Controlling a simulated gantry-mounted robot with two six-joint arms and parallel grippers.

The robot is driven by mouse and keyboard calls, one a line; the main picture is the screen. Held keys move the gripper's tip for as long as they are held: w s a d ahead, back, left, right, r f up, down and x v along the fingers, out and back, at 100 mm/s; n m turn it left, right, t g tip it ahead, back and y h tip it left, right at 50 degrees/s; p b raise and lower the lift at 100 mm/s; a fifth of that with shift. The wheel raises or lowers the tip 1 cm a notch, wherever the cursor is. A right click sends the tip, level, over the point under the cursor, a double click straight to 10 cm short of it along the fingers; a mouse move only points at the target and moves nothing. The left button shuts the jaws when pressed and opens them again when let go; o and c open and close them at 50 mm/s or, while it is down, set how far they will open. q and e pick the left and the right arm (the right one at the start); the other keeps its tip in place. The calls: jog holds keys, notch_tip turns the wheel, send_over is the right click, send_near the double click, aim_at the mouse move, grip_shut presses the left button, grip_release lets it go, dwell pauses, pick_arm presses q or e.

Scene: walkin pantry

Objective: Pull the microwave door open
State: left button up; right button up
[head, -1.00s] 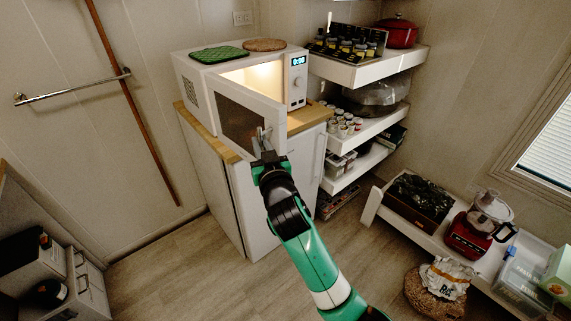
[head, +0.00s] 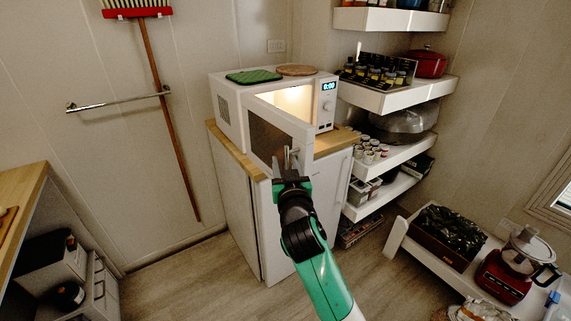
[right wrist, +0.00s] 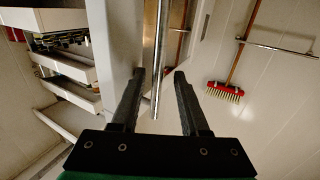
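The white microwave (head: 231,108) sits on the wood-topped cabinet. Its door (head: 268,135) stands partly open, swung toward me from its left side, and the lit inside (head: 292,99) shows behind it. The vertical metal door handle (head: 291,158) is on the door's outer face near its free edge; it also shows in the right wrist view (right wrist: 157,60). My right gripper (head: 291,178) is at this handle. In the right wrist view, its two fingers (right wrist: 158,76) are apart, with the handle in the gap between them; I see no clear contact. My left gripper is out of view.
A green mat (head: 254,76) and a round brown trivet (head: 297,70) lie on the microwave. Loaded white shelves (head: 400,93) stand close on the right. Open floor (head: 195,275) lies left of the cabinet.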

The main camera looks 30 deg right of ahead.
jog(key=shift+r, duration=0.1)
jog(key=v, duration=0.6)
jog(key=p+v, duration=0.4)
jog(key=v, duration=0.1)
jog(key=shift+s+a, duration=0.1)
jog(key=shift+s, duration=0.25)
